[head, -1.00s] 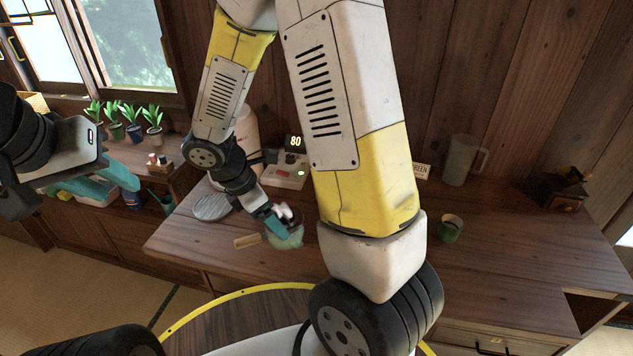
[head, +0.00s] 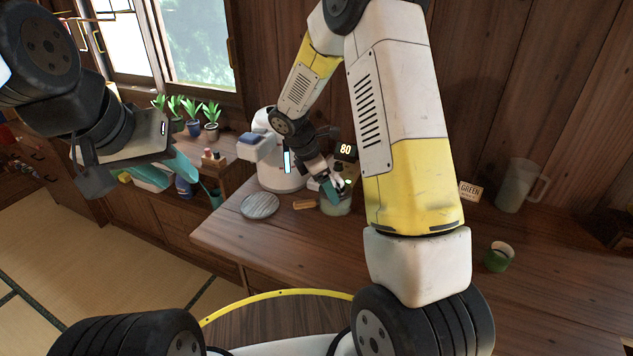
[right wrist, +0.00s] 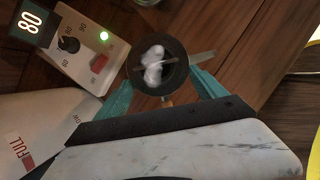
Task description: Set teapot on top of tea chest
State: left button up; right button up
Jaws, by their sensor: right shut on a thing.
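The teapot (head: 337,206) is a small greenish pot with a light wooden side handle (head: 305,204). It is at the back left of the wooden counter, in front of the heater with the "80" display. My right gripper (head: 331,189) is shut on it. In the right wrist view, the teal fingers (right wrist: 160,92) flank a dark round opening (right wrist: 158,65) with white puffs in it. I cannot tell whether the pot touches the counter. My left gripper (head: 178,172) looks open and empty, left of the counter. I cannot identify the tea chest for sure.
A white dispenser (head: 280,172) stands behind a round slatted mat (head: 260,205). The heater (right wrist: 85,45) is close beside the pot. The counter's front middle is clear.

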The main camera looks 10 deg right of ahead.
jog(key=shift+f, duration=1.7)
jog(key=shift+s+f, duration=0.1)
jog(key=o, duration=2)
jog(key=w+v, duration=0.1)
jog(key=v, duration=1.1)
notch_tip(320, 180, up, 6)
jog(key=m+y, duration=0.1)
jog(key=m, duration=0.2)
send_over(325, 196)
jog(key=s+a, duration=0.2)
jog(key=s, duration=0.1)
jog(key=s+r+m+t+y, duration=0.1)
jog(key=s+r+m+y, duration=0.1)
jog(key=s+m, duration=0.3)
jog(key=s+d+r+m+t+y, duration=0.1)
jog(key=s+r+m+t, duration=0.1)
jog(key=s+r+m, duration=0.3)
jog(key=s+r+m+t+y, duration=0.2)
jog(key=s+r+m, duration=0.2)
jog(key=s, duration=0.5)
jog(key=shift+s+d+m+y, duration=0.15)
jog(key=shift+d+m, duration=0.05)
jog(key=shift+m, duration=0.45)
jog(key=shift+s+d+m+y, duration=0.15)
jog(key=shift+d+m, duration=0.05)
jog(key=shift+m, duration=0.45)
